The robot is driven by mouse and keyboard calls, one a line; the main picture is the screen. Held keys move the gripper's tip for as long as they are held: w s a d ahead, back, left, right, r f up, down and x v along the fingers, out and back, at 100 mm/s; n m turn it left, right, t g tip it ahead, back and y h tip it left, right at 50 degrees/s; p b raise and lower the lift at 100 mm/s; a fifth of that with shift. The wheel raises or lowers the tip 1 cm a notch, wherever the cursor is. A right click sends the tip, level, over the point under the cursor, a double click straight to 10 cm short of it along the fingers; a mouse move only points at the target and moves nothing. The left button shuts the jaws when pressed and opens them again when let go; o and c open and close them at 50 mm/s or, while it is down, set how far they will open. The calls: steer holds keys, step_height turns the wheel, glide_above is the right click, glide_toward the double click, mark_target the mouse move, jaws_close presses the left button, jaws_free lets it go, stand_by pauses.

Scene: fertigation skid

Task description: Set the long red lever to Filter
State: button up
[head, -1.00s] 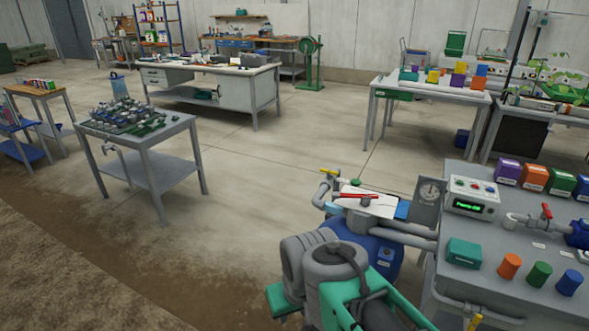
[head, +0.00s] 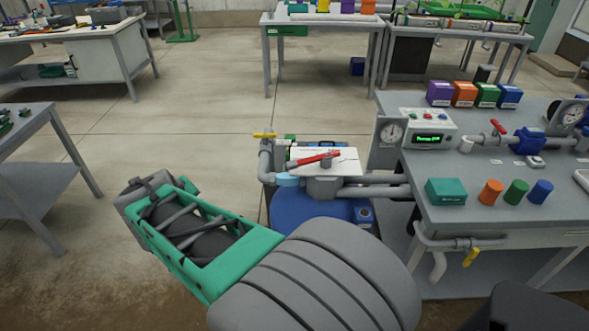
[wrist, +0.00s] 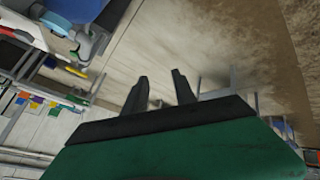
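The long red lever (head: 314,160) lies on top of a white plate (head: 340,165) above a blue tank (head: 310,208) in the head view. It points left and slightly down toward the plate's left edge. Any Filter marking is too small to read. My gripper (wrist: 160,84) shows in the wrist view with two dark fingers spread apart and nothing between them. In the head view my arm is left of and in front of the tank, and the gripper's fingers are not clear there. The lever is not touched.
A yellow-handled valve (head: 265,136) stands just left of the plate. A gauge (head: 390,133) and grey pipes (head: 385,191) are on its right. A grey bench (head: 550,200) at right carries a control box (head: 427,131), a short red valve handle (head: 498,127) and coloured blocks.

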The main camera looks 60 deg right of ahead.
steer(key=s+d+f+h+b, duration=0.2)
steer(key=d+f+h+b, duration=0.35)
steer(key=d, duration=0.85)
steer(key=n+g+h+b, duration=0.2)
steer(key=g+h+b, duration=0.25)
steer(key=h, duration=0.25)
glide_toward(302, 160)
steer(key=d+f, duration=0.1)
steer(key=d, duration=0.3)
steer(key=shift+n, duration=0.3)
steer(key=d, duration=0.7)
steer(key=shift+w+r+b, duration=0.15)
steer(key=shift+w+b, duration=0.25)
steer(key=shift+w+d, duration=0.1)
steer(key=shift+d, duration=0.45)
steer(key=shift+c, duration=0.5)
jaws_close()
